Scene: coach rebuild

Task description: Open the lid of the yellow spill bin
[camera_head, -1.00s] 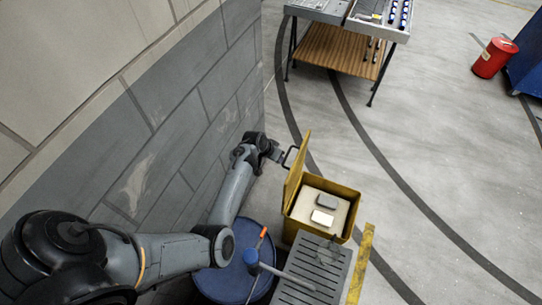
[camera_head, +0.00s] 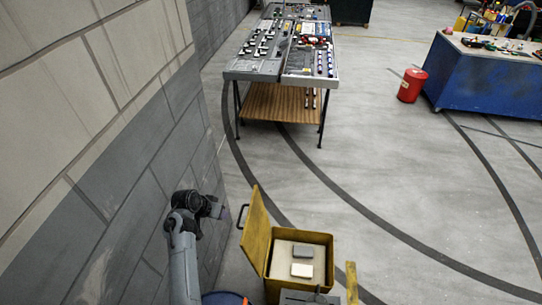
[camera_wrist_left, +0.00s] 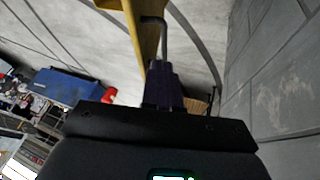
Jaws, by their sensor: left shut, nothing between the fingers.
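The yellow spill bin (camera_head: 330,258) stands on the floor at the bottom middle of the head view. Its lid (camera_head: 256,235) is raised, standing steeply on the bin's left side, so the pale inside with two small blocks shows. A dark handle (camera_head: 240,214) sticks out from the lid's left face. My left gripper (camera_head: 225,212) is shut and empty, just left of the handle with a small gap. In the left wrist view the shut fingers (camera_wrist_left: 162,82) point toward the handle (camera_wrist_left: 164,36) and the yellow lid (camera_wrist_left: 144,28). My right gripper is out of view.
A grey block wall (camera_head: 130,160) runs close along the left of my arm. A blue drum (camera_head: 222,298) and a grey slatted surface (camera_head: 305,297) lie at the bottom edge. A workbench (camera_head: 275,75) and a red can (camera_head: 411,86) stand farther back. The floor to the right is clear.

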